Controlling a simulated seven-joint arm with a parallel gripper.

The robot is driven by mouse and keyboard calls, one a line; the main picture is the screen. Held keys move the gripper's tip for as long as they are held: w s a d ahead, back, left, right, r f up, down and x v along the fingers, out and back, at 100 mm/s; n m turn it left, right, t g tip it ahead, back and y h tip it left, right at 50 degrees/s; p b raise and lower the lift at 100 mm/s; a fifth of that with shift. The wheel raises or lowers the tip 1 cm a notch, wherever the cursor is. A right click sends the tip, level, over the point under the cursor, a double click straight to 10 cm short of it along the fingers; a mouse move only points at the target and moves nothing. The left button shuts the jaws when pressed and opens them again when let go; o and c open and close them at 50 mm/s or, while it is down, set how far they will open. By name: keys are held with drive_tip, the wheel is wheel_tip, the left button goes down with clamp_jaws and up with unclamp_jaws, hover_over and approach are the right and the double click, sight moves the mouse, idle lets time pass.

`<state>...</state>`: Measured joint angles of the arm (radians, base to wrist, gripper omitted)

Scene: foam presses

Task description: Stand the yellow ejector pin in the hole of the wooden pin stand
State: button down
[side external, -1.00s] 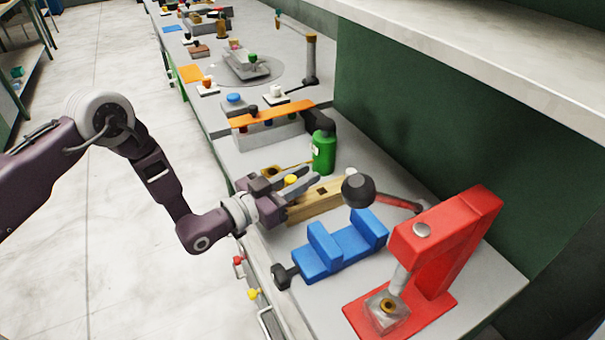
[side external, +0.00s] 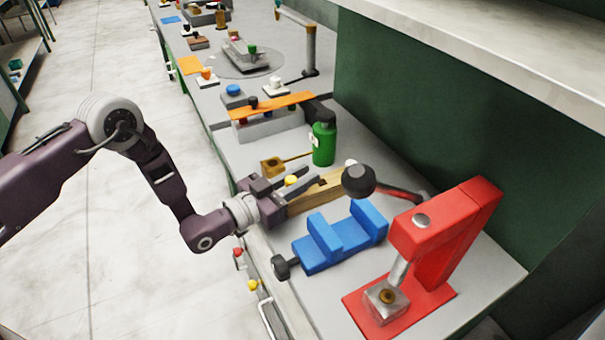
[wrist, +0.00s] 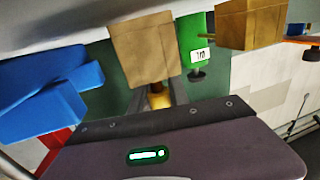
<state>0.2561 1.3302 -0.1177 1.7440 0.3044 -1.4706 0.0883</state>
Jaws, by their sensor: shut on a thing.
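My gripper (side external: 304,180) is shut on the yellow ejector pin (side external: 291,181), whose round yellow head shows between the fingers. The wooden pin stand (side external: 318,192) is a pale block just beyond and beneath my fingers. In the wrist view the pin (wrist: 158,98) shows as a small yellow piece between the fingers, in front of the stand's broad wooden face (wrist: 143,50). The pin's lower end and the stand's hole are hidden, so I cannot tell how they line up or whether they touch.
A blue vise (side external: 340,240) lies in front of the stand, and a red press (side external: 435,240) stands at the right. A black ball (side external: 358,180) on a red lever is close to the stand's right end. A green bottle (side external: 324,145) and an ochre piece (side external: 272,167) are behind.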

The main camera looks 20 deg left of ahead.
drive_tip(key=shift+f, duration=0.85)
drive_tip(key=c, duration=1.2)
unclamp_jaws()
drive_tip(key=shift+o, duration=0.2)
drive_tip(key=v, duration=0.7)
